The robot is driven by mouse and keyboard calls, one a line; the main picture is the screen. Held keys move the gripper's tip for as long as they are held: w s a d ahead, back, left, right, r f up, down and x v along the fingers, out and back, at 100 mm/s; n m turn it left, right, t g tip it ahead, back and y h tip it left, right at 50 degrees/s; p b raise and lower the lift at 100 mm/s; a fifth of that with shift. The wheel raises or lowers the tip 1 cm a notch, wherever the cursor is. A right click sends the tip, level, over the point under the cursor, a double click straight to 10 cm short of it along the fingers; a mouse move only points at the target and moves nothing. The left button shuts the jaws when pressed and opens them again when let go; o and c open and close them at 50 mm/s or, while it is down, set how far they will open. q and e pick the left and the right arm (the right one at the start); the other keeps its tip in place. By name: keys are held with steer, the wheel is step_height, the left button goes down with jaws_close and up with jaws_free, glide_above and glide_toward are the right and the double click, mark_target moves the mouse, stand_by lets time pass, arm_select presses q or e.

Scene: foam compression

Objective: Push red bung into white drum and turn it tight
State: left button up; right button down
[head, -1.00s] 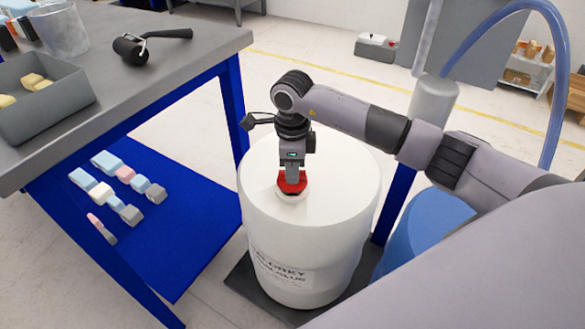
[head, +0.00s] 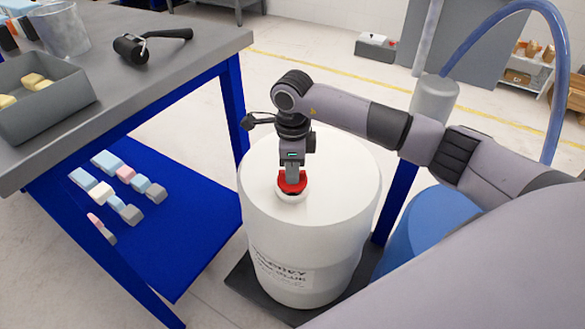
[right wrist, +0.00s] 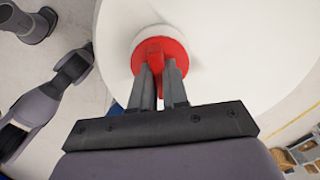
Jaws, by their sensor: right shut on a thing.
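The white drum (head: 335,205) stands upright on a dark base plate (head: 248,288) with a label on its front. The red bung (head: 292,184) is at the white raised opening (head: 291,196) near the left side of the drum's top. My right gripper (head: 292,175) points down and is shut on the bung's raised red grip. In the right wrist view the red bung (right wrist: 172,62) sits within the white ring, with the fingers (right wrist: 159,85) on either side of its grip. I cannot tell how deep it sits.
A grey-topped bench (head: 190,62) at left holds a grey bin (head: 50,105), a clear beaker (head: 62,33) and a black-handled roller (head: 135,48). Its blue lower shelf (head: 150,245) carries several foam pieces.

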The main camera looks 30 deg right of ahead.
steer(key=shift+f+b, duration=0.65)
steer(key=shift+f, duration=0.25)
stand_by(1.1)
steer(key=shift+r, duration=0.1)
steer(key=shift+r+m+p, duration=0.1)
steer(key=shift+m+p, duration=0.55)
steer(key=shift+m, duration=0.45)
steer(key=m+p, duration=0.1)
steer(key=m, duration=0.2)
steer(key=shift+m+p, duration=0.35)
steer(key=shift+m, duration=0.35)
